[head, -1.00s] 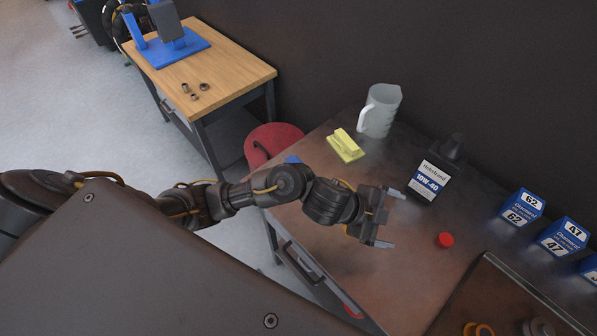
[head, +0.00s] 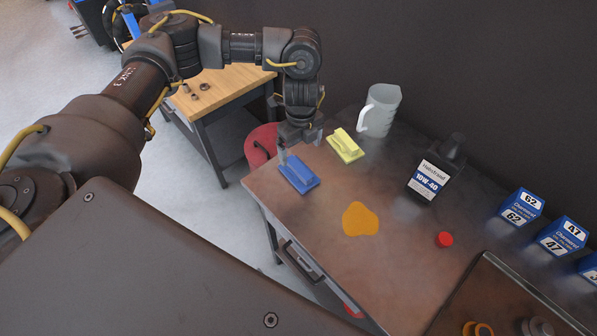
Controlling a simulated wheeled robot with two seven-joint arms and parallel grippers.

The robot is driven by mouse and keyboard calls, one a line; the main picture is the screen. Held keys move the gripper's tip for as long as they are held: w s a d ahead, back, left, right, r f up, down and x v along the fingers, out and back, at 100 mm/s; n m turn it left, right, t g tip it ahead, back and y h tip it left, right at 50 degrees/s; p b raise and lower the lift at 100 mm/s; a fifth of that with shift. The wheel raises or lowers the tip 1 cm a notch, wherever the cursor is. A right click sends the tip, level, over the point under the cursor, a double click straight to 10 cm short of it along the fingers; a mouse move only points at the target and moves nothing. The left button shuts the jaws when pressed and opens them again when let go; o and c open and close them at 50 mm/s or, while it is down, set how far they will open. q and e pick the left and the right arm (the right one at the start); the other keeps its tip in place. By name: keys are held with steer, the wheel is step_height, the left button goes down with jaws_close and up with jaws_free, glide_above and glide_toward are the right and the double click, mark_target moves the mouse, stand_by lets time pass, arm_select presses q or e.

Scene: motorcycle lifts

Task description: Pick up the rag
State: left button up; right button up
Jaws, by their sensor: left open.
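Two folded, cloth-like pieces lie on the brown workbench (head: 410,262), and I cannot tell which one the task calls the rag. The blue folded cloth (head: 300,177) is near the bench's left edge. The yellow folded cloth (head: 346,147) is behind it to the right, beside the measuring jug. My left gripper (head: 301,150) is open and empty, pointing down just above the back of the blue cloth. Its fingers overlap that cloth's far edge in the picture, and I cannot tell if they touch. My right gripper is not in view.
An amber puddle (head: 361,219) lies mid-bench. A clear jug (head: 379,112), a dark oil bottle (head: 431,178), a red cap (head: 444,239) and blue filter boxes (head: 521,207) stand around it. A red stool (head: 262,141) is at the bench's left end.

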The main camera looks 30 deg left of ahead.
arm_select(q)
glide_above(301, 169)
steer(key=f, duration=0.4)
steer(key=shift+s+f, duration=0.2)
steer(key=shift+f, duration=0.05)
steer(key=shift+w+a+f, duration=0.1)
steer(key=shift+w+f, duration=0.05)
steer(key=shift+f, duration=1.45)
steer(key=shift+w+f, duration=0.1)
steer(key=shift+f, duration=1.5)
steer(key=shift+c, duration=0.2)
steer(key=c, duration=1)
steer(key=shift+r, duration=0.15)
